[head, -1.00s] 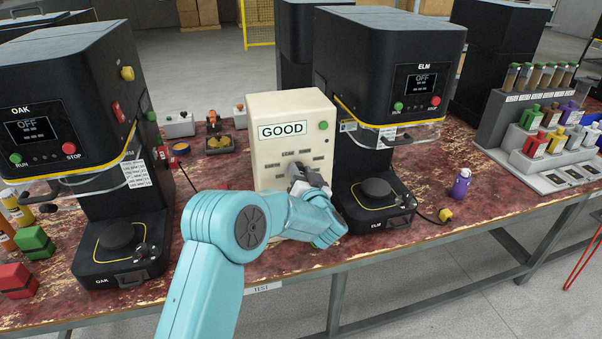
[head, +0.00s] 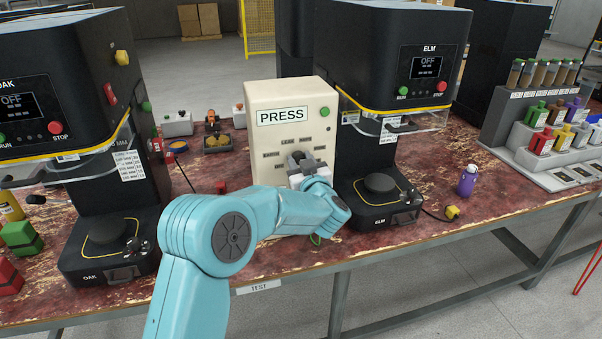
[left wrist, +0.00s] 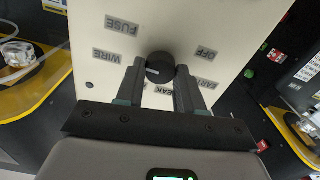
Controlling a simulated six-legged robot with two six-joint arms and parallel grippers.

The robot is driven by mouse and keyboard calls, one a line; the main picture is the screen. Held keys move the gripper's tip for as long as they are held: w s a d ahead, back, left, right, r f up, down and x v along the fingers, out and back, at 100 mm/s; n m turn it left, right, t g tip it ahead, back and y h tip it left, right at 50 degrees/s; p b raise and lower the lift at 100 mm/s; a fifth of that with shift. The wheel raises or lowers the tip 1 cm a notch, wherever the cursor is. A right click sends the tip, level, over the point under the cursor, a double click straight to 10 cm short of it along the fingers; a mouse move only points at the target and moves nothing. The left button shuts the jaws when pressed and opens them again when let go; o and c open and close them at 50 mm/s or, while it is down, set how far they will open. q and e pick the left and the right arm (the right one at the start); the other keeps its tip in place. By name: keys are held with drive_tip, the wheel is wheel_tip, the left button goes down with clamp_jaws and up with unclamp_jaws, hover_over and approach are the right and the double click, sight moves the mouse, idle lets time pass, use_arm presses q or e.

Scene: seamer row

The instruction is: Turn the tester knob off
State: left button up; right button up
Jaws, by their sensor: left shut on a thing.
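The tester (head: 262,140) is a cream box on the bench, and its display (head: 282,115) reads PRESS. A green button (head: 324,112) is at its upper right. Printed labels ring its black knob (left wrist: 161,65), seen in the left wrist view; FUSE, WIRE and OFF are readable there. A pale mark on the knob's face lies toward the WIRE side, but its exact setting is hard to tell. My left gripper (head: 300,160) is at the tester's front, its fingers shut on the knob from both sides. In the head view the gripper hides the knob. My right gripper is out of view.
The ELM seamer (head: 395,50) stands close on the tester's right, and the OAK seamer (head: 60,90) is on the left. A purple bottle (head: 467,180) and a rack (head: 530,150) are further right. Small button boxes (head: 178,124) sit behind on the bench.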

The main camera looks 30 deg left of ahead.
use_arm(q)
drive_tip(key=shift+w+d+f+m+b, duration=0.1)
drive_tip(key=shift+f+m+b, duration=0.05)
drive_tip(key=shift+m+b, duration=4.6)
drive_tip(key=shift+a+f+m+b, duration=0.1)
drive_tip(key=shift+f+m+b, duration=0.05)
drive_tip(key=shift+m+b, duration=4.6)
drive_tip(key=shift+w+d+f+m+b, duration=0.1)
drive_tip(key=shift+f+m+b, duration=0.05)
drive_tip(key=shift+m+b, duration=4.6)
drive_tip(key=o, duration=1)
drive_tip(key=shift+s+r, duration=0.1)
